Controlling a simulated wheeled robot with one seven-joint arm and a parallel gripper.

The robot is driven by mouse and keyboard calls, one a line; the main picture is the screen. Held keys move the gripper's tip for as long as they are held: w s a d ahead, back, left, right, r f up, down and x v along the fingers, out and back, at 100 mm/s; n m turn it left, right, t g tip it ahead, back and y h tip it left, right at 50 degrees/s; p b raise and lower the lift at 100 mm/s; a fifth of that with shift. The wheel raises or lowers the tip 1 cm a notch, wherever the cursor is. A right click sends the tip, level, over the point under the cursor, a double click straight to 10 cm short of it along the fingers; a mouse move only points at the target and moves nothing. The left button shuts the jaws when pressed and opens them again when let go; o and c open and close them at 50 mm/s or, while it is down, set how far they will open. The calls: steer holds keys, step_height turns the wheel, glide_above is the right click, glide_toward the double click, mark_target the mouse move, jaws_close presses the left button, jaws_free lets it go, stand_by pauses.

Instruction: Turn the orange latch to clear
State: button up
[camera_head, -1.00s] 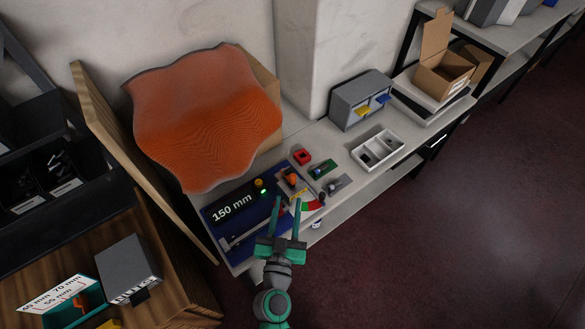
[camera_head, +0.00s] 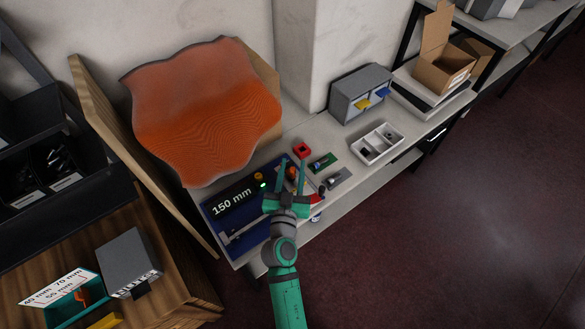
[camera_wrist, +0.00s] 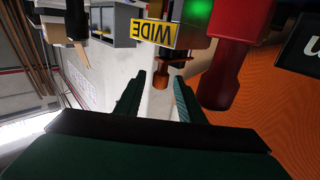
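The orange latch (camera_head: 292,172) is on the small fixture at the right end of the blue board, between my fingers in the head view. In the wrist view an orange-brown part (camera_wrist: 160,82), which looks like the latch, shows ahead between the fingertips, below a yellow plate reading WIDE (camera_wrist: 153,33), seen upside down. My gripper (camera_head: 292,163) is open, with its two green fingers apart; they also show in the wrist view (camera_wrist: 158,95). I cannot tell whether either finger touches the latch. No marking reading clear is legible.
The blue board (camera_head: 219,227) carries a 150 mm display (camera_head: 232,202) and a green light. A red post (camera_wrist: 222,70) stands close right of the fingers in the wrist view. A red block (camera_head: 302,150), green block (camera_head: 322,162) and white tray (camera_head: 378,143) sit to the right.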

jaws_close()
